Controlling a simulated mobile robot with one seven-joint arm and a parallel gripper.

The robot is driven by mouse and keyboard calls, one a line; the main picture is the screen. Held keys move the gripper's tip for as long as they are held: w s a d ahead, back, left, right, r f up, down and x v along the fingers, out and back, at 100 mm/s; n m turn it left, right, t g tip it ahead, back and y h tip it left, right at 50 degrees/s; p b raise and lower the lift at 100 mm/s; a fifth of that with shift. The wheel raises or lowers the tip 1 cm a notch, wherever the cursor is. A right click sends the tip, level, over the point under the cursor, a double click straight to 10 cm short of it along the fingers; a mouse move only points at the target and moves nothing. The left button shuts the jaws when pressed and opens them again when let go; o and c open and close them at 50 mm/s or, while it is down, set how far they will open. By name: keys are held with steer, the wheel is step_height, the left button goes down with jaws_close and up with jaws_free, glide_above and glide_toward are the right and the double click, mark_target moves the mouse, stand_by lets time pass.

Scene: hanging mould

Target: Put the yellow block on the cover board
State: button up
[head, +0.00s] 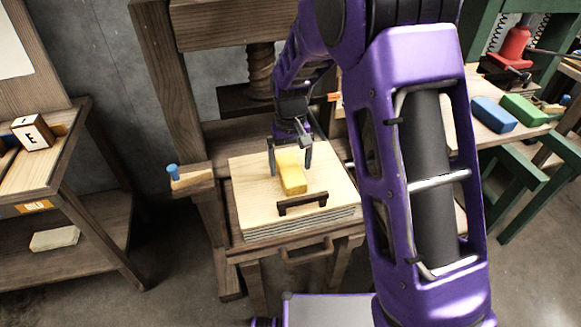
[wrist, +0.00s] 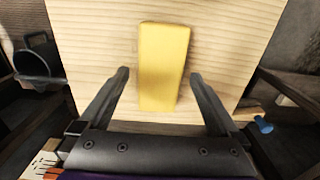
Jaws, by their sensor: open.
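The yellow block (head: 291,173) lies on the pale wooden cover board (head: 248,200), near the board's middle. In the wrist view the yellow block (wrist: 163,65) lies lengthwise between the open fingers, on the bare wood of the board (wrist: 100,45). My gripper (head: 290,158) is open above the board, with one finger on each side of the block's far end. In the wrist view my gripper (wrist: 162,80) shows a gap between each finger and the block. A dark handle (head: 302,204) sits on the board's front part.
The board tops a stack on a wooden stand with a front handle (head: 307,250). A large wooden screw (head: 260,72) stands behind it. A blue block (head: 494,114) and a green block (head: 525,108) lie on the right bench. A lettered cube (head: 33,132) is on the left table.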

mark_target(290, 169)
step_height(290, 169, up, 10)
steer(key=p, duration=0.1)
steer(key=shift+r, duration=0.15)
steer(key=shift+s, duration=0.1)
stand_by(0.4)
